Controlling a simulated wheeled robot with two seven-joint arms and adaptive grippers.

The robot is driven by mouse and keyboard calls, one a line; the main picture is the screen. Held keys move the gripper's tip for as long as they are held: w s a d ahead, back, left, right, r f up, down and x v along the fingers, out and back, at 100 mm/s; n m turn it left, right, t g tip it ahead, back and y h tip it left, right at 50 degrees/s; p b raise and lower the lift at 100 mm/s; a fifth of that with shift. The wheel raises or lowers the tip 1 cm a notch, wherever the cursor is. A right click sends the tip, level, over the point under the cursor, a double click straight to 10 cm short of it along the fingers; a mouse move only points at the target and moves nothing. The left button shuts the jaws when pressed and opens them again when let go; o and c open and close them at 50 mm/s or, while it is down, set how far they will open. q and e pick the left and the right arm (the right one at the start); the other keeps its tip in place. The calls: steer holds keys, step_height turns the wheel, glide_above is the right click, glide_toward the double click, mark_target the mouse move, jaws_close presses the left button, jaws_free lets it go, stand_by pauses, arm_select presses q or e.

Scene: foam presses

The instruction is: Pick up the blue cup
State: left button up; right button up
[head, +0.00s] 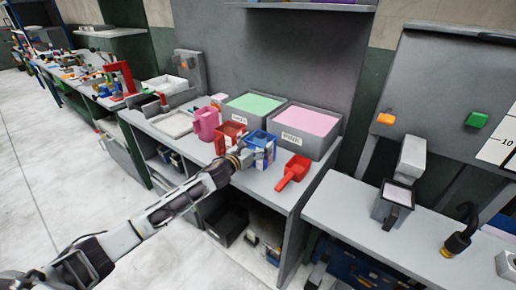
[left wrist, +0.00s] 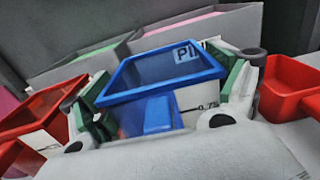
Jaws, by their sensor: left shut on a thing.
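The blue cup (head: 261,138) is a square, open-topped cup near the front of the grey bench, before the bins. My left gripper (head: 248,156) reaches it from the front left. In the left wrist view the blue cup (left wrist: 165,75) sits between the green-padded fingers of my left gripper (left wrist: 168,104), which are shut on its sides. The cup looks upright and empty, with a white label marked 0.75. I cannot tell whether its base touches the bench. My right gripper is out of view.
A red cup (head: 228,135) stands close on the left and a red scoop (head: 293,172) lies on the right. Behind are bins of green (head: 252,103) and pink (head: 309,120) material. A pink jug (head: 206,123) stands farther left. Bare bench lies around the scoop.

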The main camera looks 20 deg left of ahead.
arm_select(q)
step_height(320, 180, up, 10)
steer(key=p, duration=0.2)
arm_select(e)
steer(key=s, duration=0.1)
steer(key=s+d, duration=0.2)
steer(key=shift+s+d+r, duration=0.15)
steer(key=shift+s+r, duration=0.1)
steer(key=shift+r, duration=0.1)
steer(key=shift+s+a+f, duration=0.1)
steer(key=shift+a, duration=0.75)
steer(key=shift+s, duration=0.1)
